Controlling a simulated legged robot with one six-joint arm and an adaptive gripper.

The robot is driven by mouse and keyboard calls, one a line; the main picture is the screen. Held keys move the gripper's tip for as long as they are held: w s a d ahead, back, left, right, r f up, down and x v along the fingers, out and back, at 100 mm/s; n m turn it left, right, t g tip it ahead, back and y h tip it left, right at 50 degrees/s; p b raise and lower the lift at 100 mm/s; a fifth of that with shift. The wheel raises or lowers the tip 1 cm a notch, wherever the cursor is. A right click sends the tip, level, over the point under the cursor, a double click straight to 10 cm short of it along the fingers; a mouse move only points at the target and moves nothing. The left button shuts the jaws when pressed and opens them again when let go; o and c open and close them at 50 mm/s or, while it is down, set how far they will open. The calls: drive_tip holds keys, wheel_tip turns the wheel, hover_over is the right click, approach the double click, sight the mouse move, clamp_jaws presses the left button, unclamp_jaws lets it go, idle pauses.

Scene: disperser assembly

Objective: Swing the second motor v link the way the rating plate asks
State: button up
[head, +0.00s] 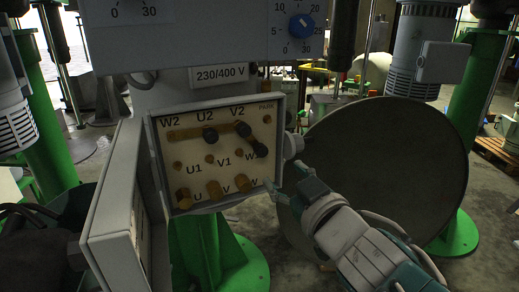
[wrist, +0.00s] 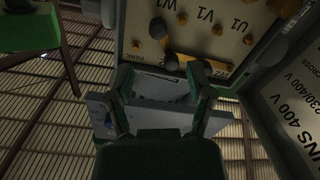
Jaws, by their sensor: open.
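The terminal board (head: 225,170) sits in an open grey box, with brass posts labelled W2, U2, V2, PARK, U1, V1, W1. A short link (head: 251,140) slants from the dark knob under V2 down right to a dark knob near W1. It also shows in the wrist view (wrist: 165,45). A brass bar (head: 187,133) runs level from under W2 towards U2. My gripper (head: 288,182) is open and empty at the box's lower right edge, apart from the link. In the wrist view its fingertips (wrist: 162,78) stand apart below the board's PARK and V2 edge.
A large dark round disc (head: 400,150) stands behind my gripper. A dial panel (head: 210,30) overhangs the top.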

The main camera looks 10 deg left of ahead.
sight(263, 153)
drive_tip(key=x, duration=1)
drive_tip(key=shift+w, duration=0.25)
clamp_jaws()
